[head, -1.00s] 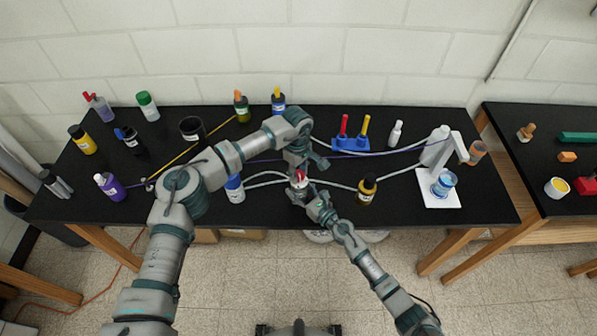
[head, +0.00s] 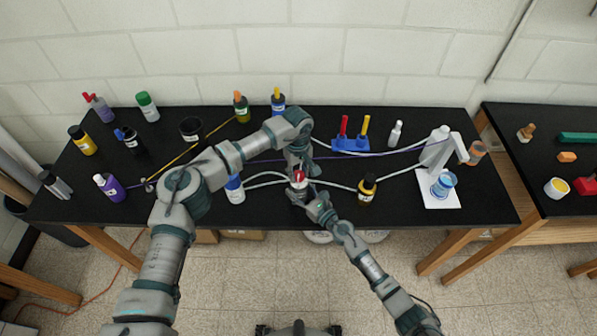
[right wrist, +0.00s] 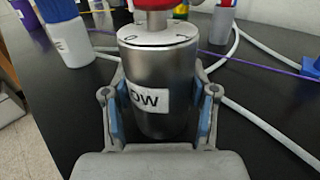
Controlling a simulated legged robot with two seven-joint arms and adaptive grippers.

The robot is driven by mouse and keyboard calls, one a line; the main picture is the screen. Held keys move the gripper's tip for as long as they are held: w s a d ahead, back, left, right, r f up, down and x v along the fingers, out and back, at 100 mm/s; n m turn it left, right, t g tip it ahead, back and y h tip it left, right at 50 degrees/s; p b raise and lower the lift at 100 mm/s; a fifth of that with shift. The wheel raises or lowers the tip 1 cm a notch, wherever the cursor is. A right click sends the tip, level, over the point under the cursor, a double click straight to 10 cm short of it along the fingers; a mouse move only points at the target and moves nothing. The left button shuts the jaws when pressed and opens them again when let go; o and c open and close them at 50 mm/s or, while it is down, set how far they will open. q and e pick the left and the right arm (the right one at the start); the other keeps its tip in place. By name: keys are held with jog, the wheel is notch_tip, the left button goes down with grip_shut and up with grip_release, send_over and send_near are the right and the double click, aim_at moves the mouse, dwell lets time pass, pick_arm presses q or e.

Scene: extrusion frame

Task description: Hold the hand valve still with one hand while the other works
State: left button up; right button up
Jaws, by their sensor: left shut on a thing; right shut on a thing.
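The hand valve (head: 298,191) stands upright near the bench's front edge. In the right wrist view its metal body (right wrist: 155,62) has a white label reading "OW", dial marks on its top and a red handle (right wrist: 155,4), cut off by the frame. My right gripper (right wrist: 160,112) is shut around the lower body, blue pads on both sides; in the head view it (head: 309,201) reaches in from the front right. My left gripper (head: 299,168) is directly above, pointing down, shut at the red handle; its fingertips are partly hidden.
White hoses (head: 265,179) run beside the valve on both sides. A blue-capped white bottle (head: 235,190) stands left, an amber bottle (head: 366,190) right. A pump unit (head: 437,150) stands farther right. Yellow and purple cords cross the black bench (head: 420,215).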

aim_at(298, 171)
pick_arm(q)
jog(key=shift+w+a, duration=0.1)
pick_arm(e)
jog(key=shift+f, duration=0.1)
pick_arm(q)
jog(key=o, duration=1.2)
notch_tip(298, 171, up, 12)
jog(key=shift+w+f, duration=0.1)
jog(key=shift+w, duration=0.05)
pick_arm(e)
jog(key=o, duration=1.3)
jog(key=shift+o, duration=0.2)
